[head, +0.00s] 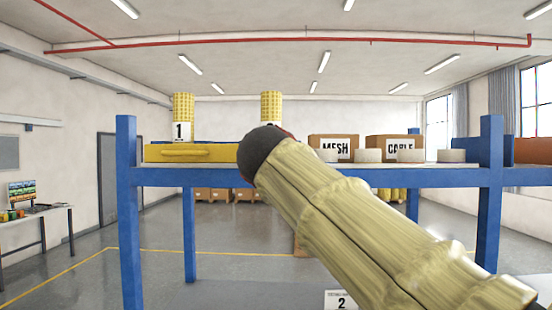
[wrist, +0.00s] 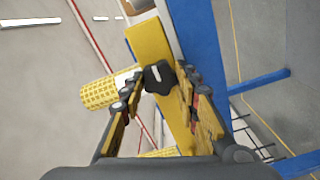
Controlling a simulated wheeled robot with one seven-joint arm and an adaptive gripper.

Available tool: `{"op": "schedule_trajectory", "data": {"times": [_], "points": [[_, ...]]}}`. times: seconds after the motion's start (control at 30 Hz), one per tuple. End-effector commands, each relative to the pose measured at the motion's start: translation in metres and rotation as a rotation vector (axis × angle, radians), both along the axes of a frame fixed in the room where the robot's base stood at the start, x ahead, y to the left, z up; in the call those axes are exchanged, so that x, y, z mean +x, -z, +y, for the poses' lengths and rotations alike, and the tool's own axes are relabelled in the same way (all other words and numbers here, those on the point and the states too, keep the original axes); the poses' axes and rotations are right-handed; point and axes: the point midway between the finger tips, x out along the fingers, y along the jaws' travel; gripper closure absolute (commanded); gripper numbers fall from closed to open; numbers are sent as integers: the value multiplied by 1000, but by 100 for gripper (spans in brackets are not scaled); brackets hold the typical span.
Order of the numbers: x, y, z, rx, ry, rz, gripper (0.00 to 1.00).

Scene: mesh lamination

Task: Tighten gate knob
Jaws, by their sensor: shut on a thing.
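The gate knob (wrist: 158,77) is a black lobed knob with a white mark, on a yellow bar in the wrist view. My gripper (wrist: 154,86) has its fingers on either side of the knob and is shut on it. The yellow bar (wrist: 152,42) runs away behind the knob, along a blue beam. In the head view a yellow bar (head: 190,153) lies along the top of the blue rack at left. There my covered arm crosses the front of the rack, and the gripper and knob do not show.
A blue rack (head: 127,215) spans the head view. Boxes marked MESH (head: 335,147) and CABLE (head: 394,148) stand on it, with white rolls. A yellow mesh roll (wrist: 98,95) is left of the fingers. A side table (head: 35,218) stands far left.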

Motion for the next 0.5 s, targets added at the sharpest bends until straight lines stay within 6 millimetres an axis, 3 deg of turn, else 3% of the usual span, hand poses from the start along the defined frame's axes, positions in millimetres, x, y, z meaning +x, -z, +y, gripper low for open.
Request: {"op": "schedule_trajectory", "data": {"times": [0.37,0.4,0.5], "points": [[1,3,0,6,1,5,94],[1,3,0,6,1,5,68],[1,3,0,6,1,5,62]]}}
